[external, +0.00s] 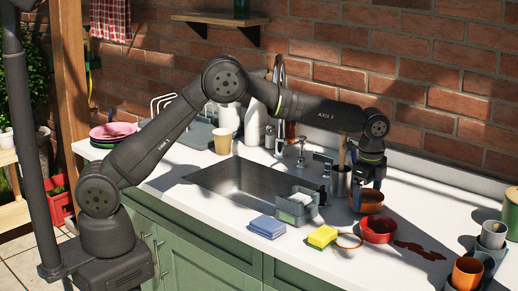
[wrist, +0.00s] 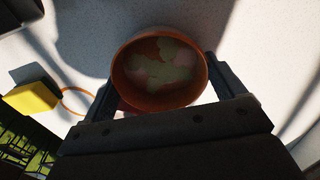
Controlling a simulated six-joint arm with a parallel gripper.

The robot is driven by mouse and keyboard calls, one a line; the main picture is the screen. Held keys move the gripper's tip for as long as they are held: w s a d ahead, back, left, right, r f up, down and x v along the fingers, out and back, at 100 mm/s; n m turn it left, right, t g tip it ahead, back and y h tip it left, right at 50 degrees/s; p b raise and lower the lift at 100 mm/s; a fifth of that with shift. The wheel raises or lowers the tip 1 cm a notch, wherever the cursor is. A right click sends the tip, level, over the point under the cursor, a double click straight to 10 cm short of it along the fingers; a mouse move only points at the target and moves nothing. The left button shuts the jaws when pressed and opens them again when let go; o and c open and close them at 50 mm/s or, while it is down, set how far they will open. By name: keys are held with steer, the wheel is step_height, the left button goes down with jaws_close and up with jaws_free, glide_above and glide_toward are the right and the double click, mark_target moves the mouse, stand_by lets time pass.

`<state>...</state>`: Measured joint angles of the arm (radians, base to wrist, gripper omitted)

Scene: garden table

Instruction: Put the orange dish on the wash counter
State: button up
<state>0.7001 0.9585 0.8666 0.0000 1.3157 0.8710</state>
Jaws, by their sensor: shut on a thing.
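The orange dish (external: 371,208) is a small round bowl below my gripper (external: 366,188), at the right part of the white wash counter (external: 330,262). In the wrist view the orange dish (wrist: 160,103) sits between the two fingers of my gripper (wrist: 166,88), which are shut on it. Pale greenish and pinkish patches show inside the bowl. I cannot tell whether its underside touches the counter. A red bowl (external: 379,235) stands just in front of it, close by.
A sink (external: 235,180) with a grey caddy (external: 297,207) lies to the left. A yellow sponge (external: 321,237), an orange ring (external: 349,241), and blue cloths (external: 267,226) are in front. A dark red spill (external: 420,251) and cups (external: 467,272) are to the right. A metal utensil pot (external: 340,184) stands close left.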

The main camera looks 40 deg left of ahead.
steer(key=shift+f, duration=0.65)
steer(key=shift+f, duration=0.1)
steer(key=o, duration=0.8)
steer(key=shift+o, duration=0.2)
step_height(320, 180, up, 12)
